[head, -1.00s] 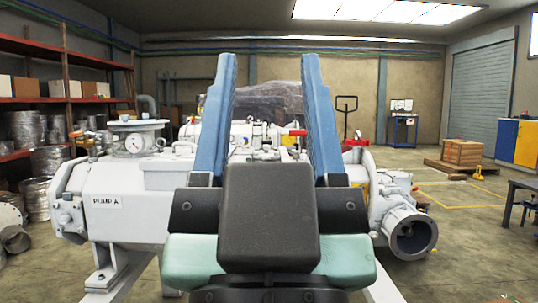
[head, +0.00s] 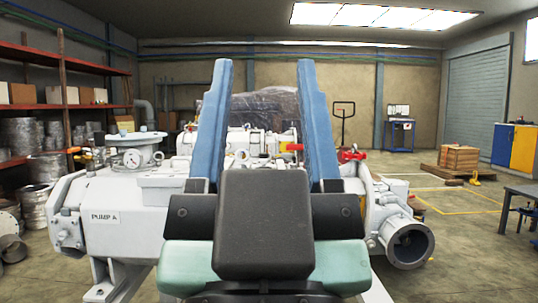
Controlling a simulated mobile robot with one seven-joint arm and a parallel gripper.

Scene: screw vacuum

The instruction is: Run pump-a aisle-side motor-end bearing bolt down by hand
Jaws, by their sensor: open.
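The white pump labelled PUMP A (head: 130,222) stands in front of me on angled legs, with its label at the left end. A round gauge (head: 133,158) sits on top at the left, and a large open round port (head: 409,243) faces me at the lower right. My gripper (head: 264,66) is open in the middle of the view, its two blue fingers upright and apart with nothing between them. It stands in front of the pump and hides much of its middle. I cannot make out the bearing bolt.
Red shelves (head: 62,105) with boxes and metal drums line the left wall. A wrapped grey bulk (head: 265,108) stands behind the pump. A wooden crate (head: 459,158) sits on a pallet at the right. A dark table (head: 524,192) is at the right edge. Open floor lies between.

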